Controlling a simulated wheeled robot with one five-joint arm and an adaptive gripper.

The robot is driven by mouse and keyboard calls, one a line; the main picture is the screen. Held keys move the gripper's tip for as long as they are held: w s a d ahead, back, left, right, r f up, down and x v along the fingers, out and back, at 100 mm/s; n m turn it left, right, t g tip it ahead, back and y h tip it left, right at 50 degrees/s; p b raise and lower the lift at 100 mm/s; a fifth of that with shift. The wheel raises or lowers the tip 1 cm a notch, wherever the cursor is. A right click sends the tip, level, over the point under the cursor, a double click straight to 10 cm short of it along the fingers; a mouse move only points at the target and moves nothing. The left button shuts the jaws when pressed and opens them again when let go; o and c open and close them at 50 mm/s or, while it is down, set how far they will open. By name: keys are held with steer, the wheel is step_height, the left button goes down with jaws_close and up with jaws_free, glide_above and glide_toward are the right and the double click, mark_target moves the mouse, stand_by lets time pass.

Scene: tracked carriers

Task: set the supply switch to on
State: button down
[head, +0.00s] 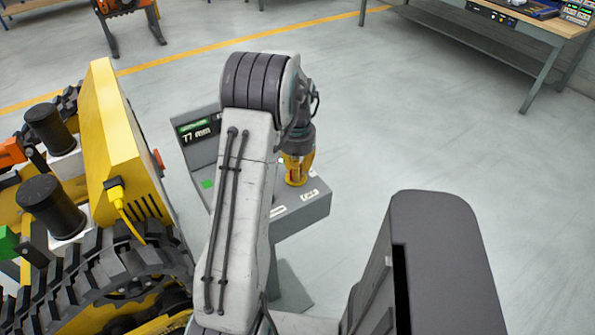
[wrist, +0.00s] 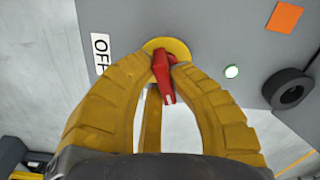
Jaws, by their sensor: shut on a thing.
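The supply switch is a red handle (wrist: 164,82) on a yellow disc (wrist: 178,46), set in the grey panel of a console. The yellow fingers of my gripper (wrist: 161,60) are shut on the red handle, one on each side of it. The handle's free end, with a small white mark, points toward the bottom of the wrist view. A white label reading OFF (wrist: 101,53) lies left of the disc; its lower part is hidden by a finger. In the head view my gripper (head: 298,168) reaches down onto the console (head: 312,207), and the switch is hidden.
The console's display (head: 199,130) reads 77 mm. A yellow tracked carrier (head: 118,140) stands close on the left. Open floor lies to the right.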

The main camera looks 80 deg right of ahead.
steer(key=shift+a+m+b, duration=0.1)
steer(key=shift+m+b, duration=0.25)
steer(key=shift+m, duration=1.85)
steer(key=c, duration=1.1)
jaws_free()
steer(key=shift+r, duration=0.1)
step_height(320, 180, up, 12)
steer(key=shift+f, duration=0.1)
